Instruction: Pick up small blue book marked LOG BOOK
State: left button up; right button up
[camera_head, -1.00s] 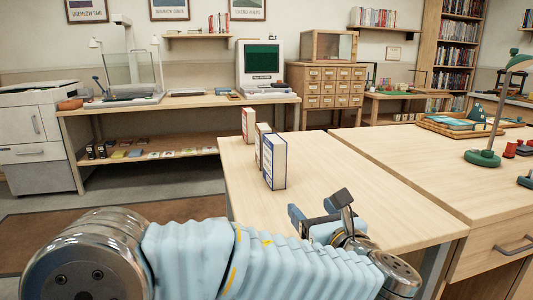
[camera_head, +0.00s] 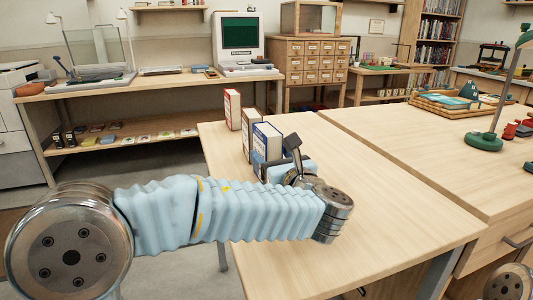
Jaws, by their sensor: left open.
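A small book with a blue spine and white pages (camera_head: 267,139) stands upright on the near wooden table, closest to me in a short row of books. Its marking is too small to read. My left gripper (camera_head: 277,159) is open at this book's lower right part, with one dark finger in front of its side. I cannot tell whether the fingers are around the book or only beside it, or whether they touch it. The book's lower part is hidden by the gripper. My right gripper is not in view.
A brown and white book (camera_head: 249,126) and a red and white book (camera_head: 232,108) stand upright just behind. The table (camera_head: 400,205) is clear to the right of the books. A green lamp (camera_head: 485,142) and a wooden tray (camera_head: 455,110) stand farther right.

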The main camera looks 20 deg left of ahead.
pick_arm(q)
jog(key=p+x, duration=0.1)
jog(key=x, duration=0.4)
jog(key=shift+w+d, duration=0.1)
jog(key=shift+w, duration=0.2)
jog(key=shift+c, duration=0.4)
jog(key=c, duration=1)
jog(key=shift+c, duration=0.7)
jog(key=shift+r, duration=0.15)
